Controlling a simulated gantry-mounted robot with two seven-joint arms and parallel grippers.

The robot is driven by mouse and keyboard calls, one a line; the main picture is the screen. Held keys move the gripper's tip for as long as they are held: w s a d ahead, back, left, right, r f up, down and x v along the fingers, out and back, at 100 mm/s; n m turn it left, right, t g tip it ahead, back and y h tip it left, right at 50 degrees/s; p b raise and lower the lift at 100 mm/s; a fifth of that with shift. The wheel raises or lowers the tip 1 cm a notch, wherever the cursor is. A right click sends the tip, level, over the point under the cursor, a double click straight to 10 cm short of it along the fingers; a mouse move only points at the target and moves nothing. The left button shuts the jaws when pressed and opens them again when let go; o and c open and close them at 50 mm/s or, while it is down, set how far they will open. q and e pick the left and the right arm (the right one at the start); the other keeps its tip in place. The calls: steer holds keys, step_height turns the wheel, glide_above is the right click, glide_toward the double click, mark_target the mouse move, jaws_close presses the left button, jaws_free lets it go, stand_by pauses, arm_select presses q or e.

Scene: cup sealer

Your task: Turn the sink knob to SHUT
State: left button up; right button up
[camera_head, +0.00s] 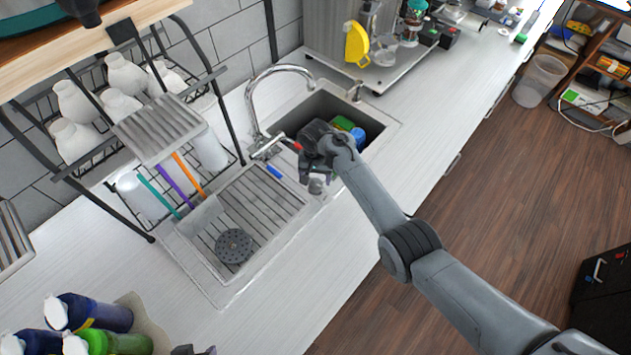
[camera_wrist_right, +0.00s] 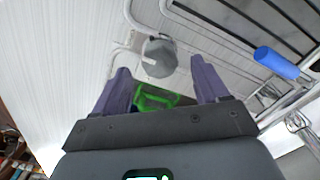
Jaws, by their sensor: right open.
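A grey round knob (camera_head: 316,186) sits on the front rim of the sink (camera_head: 385,122). In the right wrist view the knob (camera_wrist_right: 160,58) lies ahead of the fingertips, roughly midway between them, with a pale mark on its lower left side. My right gripper (camera_head: 306,172) is over the sink's near left corner, close to the knob. Its two purple fingers (camera_wrist_right: 160,68) are open with nothing held; I cannot tell whether either touches the knob. A small dark piece at the bottom edge of the head view may be my left gripper (camera_head: 184,350); its jaws cannot be made out.
A curved chrome faucet (camera_head: 253,100) stands behind the gripper, and a blue cylindrical piece (camera_head: 274,171) is close beside it. Green and blue items lie in the basin. The ribbed drainboard (camera_head: 262,200) holds a dark round disc (camera_head: 234,246). A dish rack stands left.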

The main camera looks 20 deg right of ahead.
mark_target(315, 186)
steer(key=shift+f+b, duration=0.3)
steer(key=shift+f, duration=1.15)
steer(key=shift+c, duration=0.5)
steer(key=c, duration=1)
